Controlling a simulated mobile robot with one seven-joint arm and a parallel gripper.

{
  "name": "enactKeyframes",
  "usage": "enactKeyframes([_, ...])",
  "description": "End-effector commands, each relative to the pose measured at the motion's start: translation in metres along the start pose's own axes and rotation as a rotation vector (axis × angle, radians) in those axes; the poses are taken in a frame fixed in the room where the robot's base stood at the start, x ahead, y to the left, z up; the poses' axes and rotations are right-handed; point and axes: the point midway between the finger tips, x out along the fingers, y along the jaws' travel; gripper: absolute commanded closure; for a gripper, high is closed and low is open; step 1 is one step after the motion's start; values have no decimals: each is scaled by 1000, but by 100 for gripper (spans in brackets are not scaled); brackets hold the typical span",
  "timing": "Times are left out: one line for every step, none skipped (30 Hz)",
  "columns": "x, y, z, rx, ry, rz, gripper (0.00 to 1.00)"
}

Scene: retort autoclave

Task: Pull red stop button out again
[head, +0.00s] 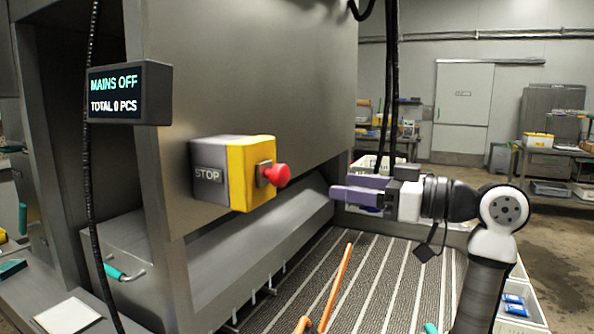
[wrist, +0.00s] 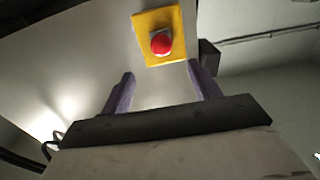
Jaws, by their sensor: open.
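The red stop button (head: 279,174) sticks out from the yellow face of a grey and yellow box (head: 243,175) marked STOP, fixed to the machine's side. My gripper (head: 334,192) is to the right of the button, apart from it, with its purple fingers pointing left at it. In the wrist view the red button (wrist: 161,43) sits on its yellow plate (wrist: 146,18), above and between the fingertips (wrist: 160,70). The fingers are spread open with nothing between them. A display (head: 129,93) on the machine reads MAINS OFF and TOTAL 0 PCS.
A ribbed conveyor-like surface (head: 370,280) lies below my gripper, with an orange rod-like thing (head: 338,280) above it. Dark cables (head: 388,90) hang behind my gripper. The space between the fingertips and the button looks clear.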

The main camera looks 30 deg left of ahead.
Motion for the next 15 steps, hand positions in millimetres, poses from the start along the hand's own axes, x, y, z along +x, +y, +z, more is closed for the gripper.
enactKeyframes([1, 0, 0, -1, 0, 0, 38])
enactKeyframes([2, 0, 0, -1, 0, -1, 38])
enactKeyframes([3, 0, -1, 0, 0, -1, 38])
enactKeyframes([5, 0, -1, 0, 0, -1, 38])
enactKeyframes([8, 0, -1, 0, 0, -1, 38])
enactKeyframes([13, 0, -1, 0, -1, -1, 38])
enactKeyframes([17, 0, -2, 1, -1, -2, 38])
enactKeyframes([22, 0, -2, 1, -2, -3, 38])
enactKeyframes([29, -1, -2, 1, -1, -4, 38])
enactKeyframes([35, -1, -2, 1, -1, -3, 38])
enactKeyframes([42, -1, -3, 1, -1, -3, 38])
enactKeyframes([51, -1, -3, 0, -2, -5, 38])
enactKeyframes([57, -1, -3, 1, -1, -3, 38])
enactKeyframes([64, -1, -3, 1, 0, -3, 38])
enactKeyframes([73, -1, -3, 2, -1, -4, 38])
